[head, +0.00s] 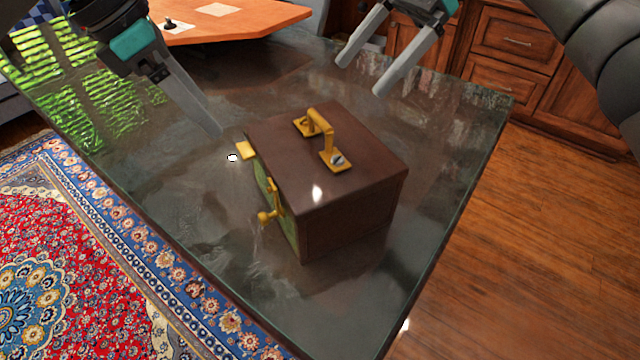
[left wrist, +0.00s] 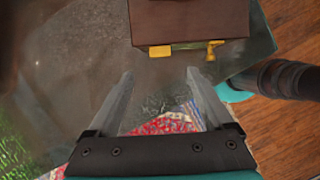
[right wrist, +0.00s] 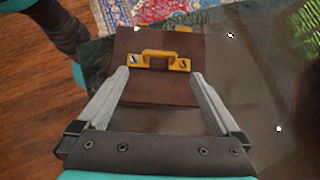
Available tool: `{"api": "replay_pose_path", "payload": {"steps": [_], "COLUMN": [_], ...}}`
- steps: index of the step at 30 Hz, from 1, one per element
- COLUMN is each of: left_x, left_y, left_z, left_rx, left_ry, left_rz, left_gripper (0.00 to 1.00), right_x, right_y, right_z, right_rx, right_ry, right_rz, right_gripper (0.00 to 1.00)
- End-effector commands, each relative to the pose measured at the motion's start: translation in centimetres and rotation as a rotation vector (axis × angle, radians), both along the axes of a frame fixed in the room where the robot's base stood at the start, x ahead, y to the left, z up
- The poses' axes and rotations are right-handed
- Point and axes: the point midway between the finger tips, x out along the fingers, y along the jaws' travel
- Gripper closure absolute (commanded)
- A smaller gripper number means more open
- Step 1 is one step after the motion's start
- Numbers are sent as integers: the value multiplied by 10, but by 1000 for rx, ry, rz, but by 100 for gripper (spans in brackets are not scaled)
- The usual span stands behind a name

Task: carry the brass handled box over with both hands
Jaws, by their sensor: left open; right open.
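The box (head: 345,195) is dark brown with a brass handle (head: 322,138) on its top and brass fittings (head: 268,200) on its green left face. It stands upright on a dark glossy table. My left gripper (head: 205,125) is open beside the box's upper left; in the left wrist view the box (left wrist: 188,20) lies beyond the fingertips, apart from them. My right gripper (head: 362,80) is open above and behind the box. In the right wrist view the box top (right wrist: 160,85) and handle (right wrist: 160,57) show ahead of the open fingers. Neither gripper holds anything.
The glossy table (head: 430,150) has free room around the box. An orange wooden board or table (head: 230,18) with small items is at the back. A patterned rug (head: 70,240) is at left, wood floor (head: 550,250) and wooden cabinets (head: 515,45) at right.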

Motion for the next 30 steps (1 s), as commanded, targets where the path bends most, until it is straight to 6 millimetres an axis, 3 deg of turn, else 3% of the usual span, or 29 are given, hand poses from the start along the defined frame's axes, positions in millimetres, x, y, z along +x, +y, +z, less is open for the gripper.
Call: {"api": "replay_pose_path", "payload": {"steps": [9,15,29,30], "left_x": [8,12,14,14], "left_y": [-20,-29,-32,-32], "left_z": [-52,-75,-84,-84], "left_rx": [-1,-1,-1,-1], "left_ry": [4,3,0,0], "left_rz": [-2,-1,0,0], "left_gripper": [15,15,15,18], "right_x": [-17,-24,-27,-27], "right_y": [35,52,59,59], "right_z": [-40,-58,-64,-64], "right_rx": [0,0,0,0], "right_ry": [3,2,2,2], "right_rz": [3,2,0,0], "right_gripper": [0,0,0,3]}}
